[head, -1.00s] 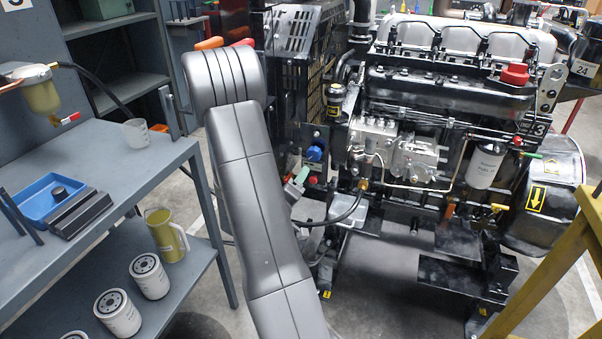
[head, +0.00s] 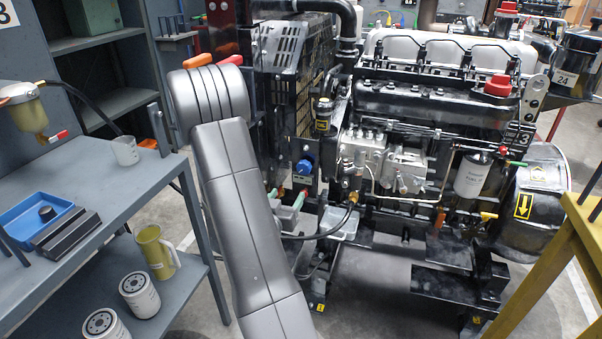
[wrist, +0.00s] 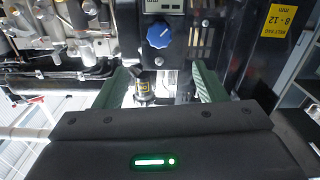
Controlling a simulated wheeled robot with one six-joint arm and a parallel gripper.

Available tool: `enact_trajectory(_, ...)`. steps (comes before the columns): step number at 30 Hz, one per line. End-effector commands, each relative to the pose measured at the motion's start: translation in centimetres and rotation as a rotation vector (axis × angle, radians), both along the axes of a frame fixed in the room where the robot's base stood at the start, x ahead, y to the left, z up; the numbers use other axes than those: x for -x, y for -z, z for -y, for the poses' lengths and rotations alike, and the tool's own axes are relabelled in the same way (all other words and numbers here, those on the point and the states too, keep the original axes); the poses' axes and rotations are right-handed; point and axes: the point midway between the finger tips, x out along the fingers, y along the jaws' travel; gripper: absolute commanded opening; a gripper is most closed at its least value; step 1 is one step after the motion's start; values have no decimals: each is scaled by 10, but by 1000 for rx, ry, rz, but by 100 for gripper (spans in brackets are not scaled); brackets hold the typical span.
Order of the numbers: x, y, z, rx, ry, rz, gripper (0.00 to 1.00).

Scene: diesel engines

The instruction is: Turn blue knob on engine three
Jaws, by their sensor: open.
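Engine three (head: 440,103), marked with a 3 on its right side, stands at the right in the head view. The blue knob (head: 304,167) sits on a dark panel at the engine's left end. In the wrist view the blue knob (wrist: 160,34) shows near the top, with a white pointer mark and a small display beside it. My gripper (head: 286,197) has green fingers, below and left of the knob in the head view. In the wrist view my gripper (wrist: 163,83) is open and empty, its fingers apart from the knob, which lies beyond them near the midline.
A grey workbench (head: 100,195) with a blue tray (head: 35,222) and cup stands at the left. A black hose (head: 318,235) loops below the knob. A yellow frame (head: 550,270) stands at the right front.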

Motion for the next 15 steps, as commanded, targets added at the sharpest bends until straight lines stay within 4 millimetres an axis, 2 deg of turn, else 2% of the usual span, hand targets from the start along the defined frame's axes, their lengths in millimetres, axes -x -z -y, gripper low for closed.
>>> enact_trajectory(9,1,0,1,-615,0,199,65)
enact_trajectory(15,1,0,1,-899,0,291,65)
